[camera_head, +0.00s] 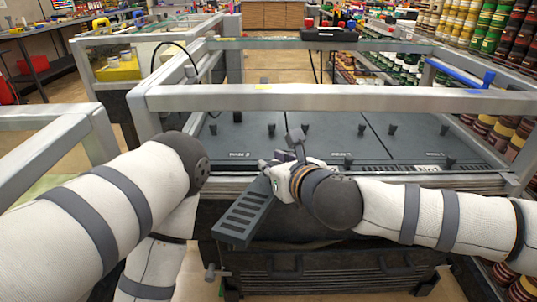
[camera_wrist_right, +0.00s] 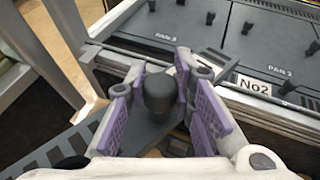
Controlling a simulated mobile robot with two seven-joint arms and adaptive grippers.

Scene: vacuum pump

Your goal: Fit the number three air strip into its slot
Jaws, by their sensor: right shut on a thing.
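The dark grey slotted air strip (camera_head: 250,210) is in my right gripper (camera_head: 284,170), held at an angle in front of the pump's front edge. In the right wrist view the purple finger pads close around the strip's dark knob (camera_wrist_right: 158,95). The strip's slotted body (camera_wrist_right: 85,135) runs to the lower left, apart from the pump. No number shows on it. The front edge before the panel marked PAN 3 (camera_wrist_right: 150,30) is partly hidden by the gripper. A strip labelled No2 (camera_wrist_right: 256,88) lies before PAN 2. My left gripper is out of view.
A metal frame bar (camera_head: 340,98) crosses above the dark pan panels (camera_head: 340,135), which carry several knobs. A ribbed dark unit (camera_head: 340,270) stands below the front edge. Shelves of cans (camera_head: 490,35) stand at the right.

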